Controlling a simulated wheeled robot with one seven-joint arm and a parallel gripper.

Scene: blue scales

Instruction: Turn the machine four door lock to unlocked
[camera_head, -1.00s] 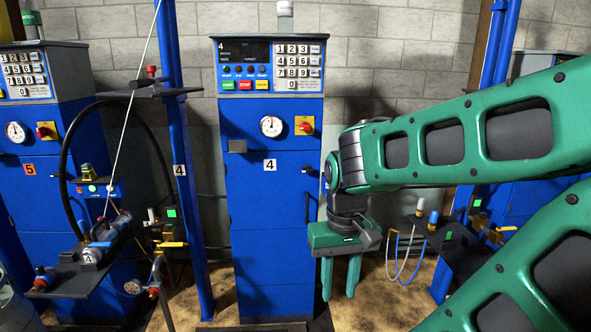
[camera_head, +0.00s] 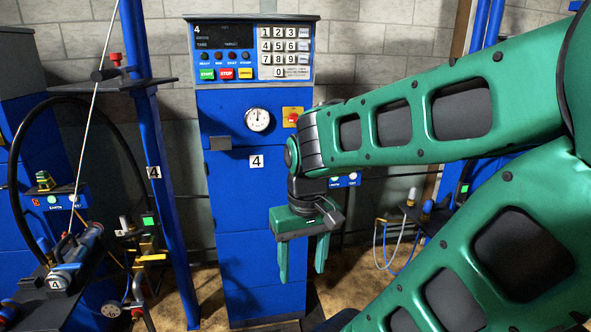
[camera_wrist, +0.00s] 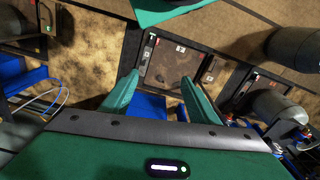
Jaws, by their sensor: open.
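Machine four is the tall blue cabinet (camera_head: 235,220) in the middle of the head view, with a "4" label (camera_head: 257,161) on its front. A small grey block (camera_head: 221,143) sits near the left edge of its front. The right edge of its front, where a dark knob and a handle showed earlier, is now hidden behind my arm and gripper; I cannot tell the lock's state. My gripper (camera_head: 303,262) is open and empty, fingers pointing down, in front of the cabinet's lower right side. The wrist view shows the two green fingers (camera_wrist: 159,88) apart with nothing between them.
A keypad panel (camera_head: 250,50), a gauge (camera_head: 257,119) and a red-yellow switch (camera_head: 292,117) are on the cabinet's upper part. A blue post (camera_head: 155,190) and a shelf with a cylinder (camera_head: 75,255) stand at left. Small valves (camera_head: 425,205) and hoses are at right.

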